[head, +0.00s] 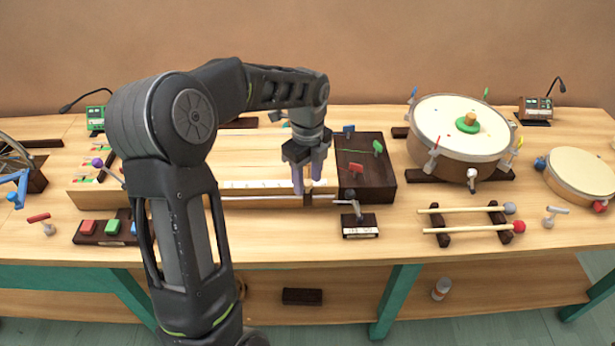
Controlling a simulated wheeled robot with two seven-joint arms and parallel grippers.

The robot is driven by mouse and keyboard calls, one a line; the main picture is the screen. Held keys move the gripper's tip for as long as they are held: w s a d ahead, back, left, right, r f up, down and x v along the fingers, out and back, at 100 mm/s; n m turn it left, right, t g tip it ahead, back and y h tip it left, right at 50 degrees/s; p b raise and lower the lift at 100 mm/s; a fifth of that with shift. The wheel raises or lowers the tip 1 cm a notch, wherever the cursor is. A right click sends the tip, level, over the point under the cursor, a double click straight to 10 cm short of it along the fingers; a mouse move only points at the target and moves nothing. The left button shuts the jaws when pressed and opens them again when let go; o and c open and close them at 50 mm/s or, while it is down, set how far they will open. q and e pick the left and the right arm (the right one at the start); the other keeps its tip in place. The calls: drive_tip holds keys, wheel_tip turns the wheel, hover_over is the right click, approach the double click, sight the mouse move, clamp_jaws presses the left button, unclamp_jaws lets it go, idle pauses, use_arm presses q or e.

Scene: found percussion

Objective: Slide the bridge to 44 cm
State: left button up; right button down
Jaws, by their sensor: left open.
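A long pale wooden string box (250,150) with a marked scale (262,184) along its front lies on the bench, its left part hidden behind my arm. My left gripper (307,184) is open and points down at the right part of the box, over the scale. A small pale knob shows between its fingertips, and I cannot tell whether this is part of the bridge. The rest of the bridge is hidden or too small to make out. The scale's numbers are too small to read. My right gripper is not in view.
A dark block (378,190) with coloured levers adjoins the box's right end. A small dark stand (360,229) sits in front. A large drum (450,122), mallets (466,230) on a rack and a smaller drum (580,172) stand to the right.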

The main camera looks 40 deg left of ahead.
use_arm(q)
drive_tip(key=shift+c, duration=0.3)
clamp_jaws()
idle(1.1)
